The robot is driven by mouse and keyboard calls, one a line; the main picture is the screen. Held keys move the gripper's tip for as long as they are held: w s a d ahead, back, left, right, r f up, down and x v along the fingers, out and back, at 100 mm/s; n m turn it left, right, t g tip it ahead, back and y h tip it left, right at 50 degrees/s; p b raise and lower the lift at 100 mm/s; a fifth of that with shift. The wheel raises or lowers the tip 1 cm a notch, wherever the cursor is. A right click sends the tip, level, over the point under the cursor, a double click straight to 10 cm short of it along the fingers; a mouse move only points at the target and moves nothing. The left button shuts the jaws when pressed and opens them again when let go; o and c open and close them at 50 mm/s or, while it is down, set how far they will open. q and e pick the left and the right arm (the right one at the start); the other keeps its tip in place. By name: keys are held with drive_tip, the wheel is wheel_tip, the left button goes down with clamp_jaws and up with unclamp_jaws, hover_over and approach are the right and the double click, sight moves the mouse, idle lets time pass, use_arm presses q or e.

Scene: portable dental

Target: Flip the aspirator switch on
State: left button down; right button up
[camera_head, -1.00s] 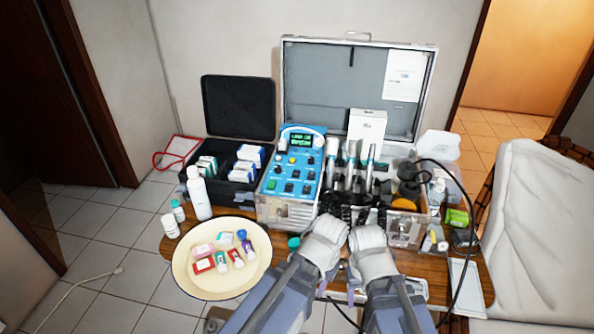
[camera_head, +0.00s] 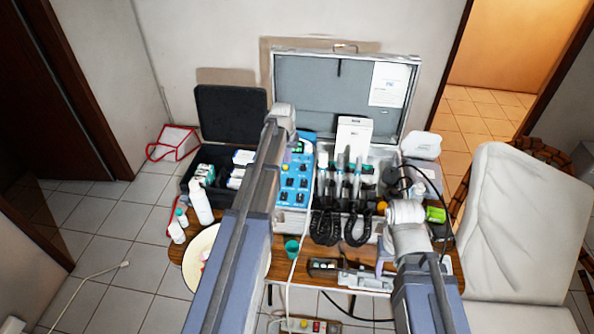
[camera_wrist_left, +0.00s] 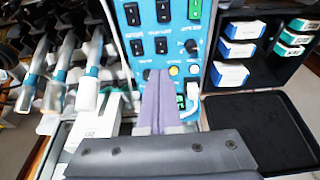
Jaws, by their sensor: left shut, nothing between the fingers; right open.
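The blue control panel (camera_head: 307,162) stands in the open case, partly hidden by my left arm. The labels are too small to read, so I cannot tell which switch is the aspirator's. My left gripper (camera_wrist_left: 158,76) is shut and empty over the panel, near its yellow button (camera_wrist_left: 174,71); contact is unclear. My right gripper (camera_head: 386,256) is open near the table's front right.
Dental handpieces (camera_head: 350,177) stand right of the panel, with coiled black hoses (camera_head: 325,228) in front. A black box of small cartons (camera_head: 234,108) is at left. A cream plate (camera_head: 196,250) and white bottle (camera_head: 200,204) are beside my left arm.

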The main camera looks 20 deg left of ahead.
sight(289, 182)
use_arm(q)
drive_tip(key=shift+w+a+r, duration=0.1)
drive_tip(key=shift+w+a, duration=0.1)
drive_tip(key=shift+w, duration=0.05)
drive_tip(key=b+x, duration=0.8)
drive_tip(key=s+b+x, duration=0.1)
drive_tip(key=b+x, duration=0.4)
drive_tip(key=shift+d, duration=0.1)
drive_tip(key=shift+f+b, duration=0.35)
drive_tip(key=shift+f, duration=0.15)
drive_tip(key=shift+s+f+b, duration=0.1)
drive_tip(key=shift+f+b, duration=0.3)
drive_tip(key=shift+r, duration=0.1)
